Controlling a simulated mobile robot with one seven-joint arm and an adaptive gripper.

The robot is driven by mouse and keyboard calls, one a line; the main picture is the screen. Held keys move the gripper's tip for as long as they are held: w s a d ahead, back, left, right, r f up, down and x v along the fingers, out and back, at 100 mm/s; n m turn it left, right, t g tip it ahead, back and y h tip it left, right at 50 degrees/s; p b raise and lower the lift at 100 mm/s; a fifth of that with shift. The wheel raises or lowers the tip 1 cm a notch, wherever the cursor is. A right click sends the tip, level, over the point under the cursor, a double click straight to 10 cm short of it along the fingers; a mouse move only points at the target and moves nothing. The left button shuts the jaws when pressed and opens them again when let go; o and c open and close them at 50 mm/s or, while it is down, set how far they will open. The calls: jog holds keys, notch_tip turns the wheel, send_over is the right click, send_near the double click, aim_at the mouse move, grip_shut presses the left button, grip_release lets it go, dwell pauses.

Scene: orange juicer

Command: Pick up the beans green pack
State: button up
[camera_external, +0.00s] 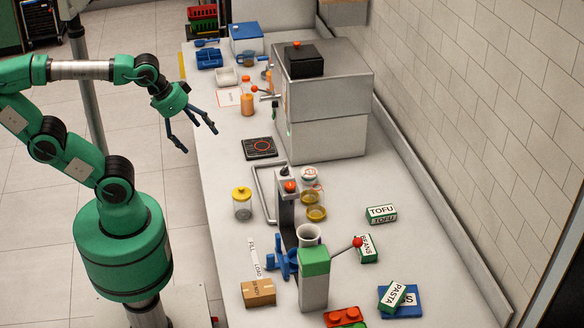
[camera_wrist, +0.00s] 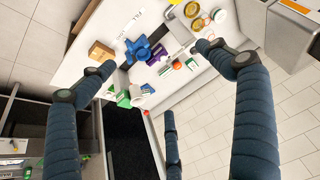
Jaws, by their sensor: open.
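The beans pack (camera_external: 370,251) is a small green box with a white label reading BEANS. It lies on the white counter in the external view, just right of the green-topped juicer and partly behind the red lever ball (camera_external: 357,242). My gripper (camera_external: 197,141) is open and empty, in the air at the counter's left edge, well away from the pack. In the wrist view, its dark blue fingers (camera_wrist: 155,70) are spread wide with nothing between them. Small green items show beyond the fingers there, but I cannot tell which is the beans pack.
A tofu pack (camera_external: 381,214) lies behind the beans, and a pasta pack (camera_external: 393,294) rests on a blue box in front. The juicer (camera_external: 314,277), a yellow-lidded jar (camera_external: 242,203) and a large grey machine (camera_external: 322,110) stand on the counter. A cardboard box (camera_external: 258,293) sits near the front.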

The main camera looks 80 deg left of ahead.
jog(key=n+g+y+p, duration=0.2)
jog(key=n+g, duration=0.4)
jog(key=n, duration=1.2)
send_over(369, 244)
jog(key=d, duration=0.2)
notch_tip(369, 244, down, 34)
jog(key=r, duration=0.1)
jog(key=shift+f, duration=0.25)
jog(key=shift+f, duration=0.1)
jog(key=shift+a+f, duration=0.2)
jog(key=shift+f, duration=1.2)
jog(key=shift+a+f, duration=0.2)
jog(key=shift+f, duration=1.15)
jog(key=shift+a+f, duration=0.2)
jog(key=shift+f, duration=1.2)
